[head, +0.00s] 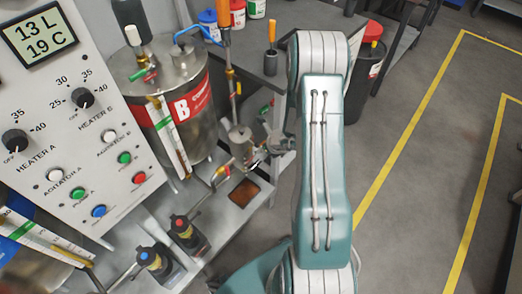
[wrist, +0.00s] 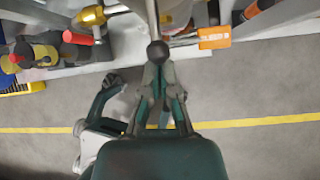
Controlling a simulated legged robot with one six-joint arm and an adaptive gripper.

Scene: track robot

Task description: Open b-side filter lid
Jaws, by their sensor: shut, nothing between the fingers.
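The B tank (head: 180,105) is a steel drum with a red band marked B, at centre left in the head view. A small metal cylinder (head: 240,138), which looks like the B-side filter, stands to its right below an upright pipe. I cannot make out its lid clearly. My gripper (wrist: 158,72) is shut and empty in the wrist view. A dark round knob (wrist: 157,51) on a pale rod is right at its fingertips; I cannot tell whether they touch. In the head view the gripper is small and partly hidden near the metal cylinder.
A control panel (head: 75,120) fills the left. Two dark pumps or valves with blue and red tops (head: 155,262) stand on the bench below. A brass fitting (wrist: 92,15) and an orange label (wrist: 214,37) flank the rod. Open floor (head: 410,190) lies right.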

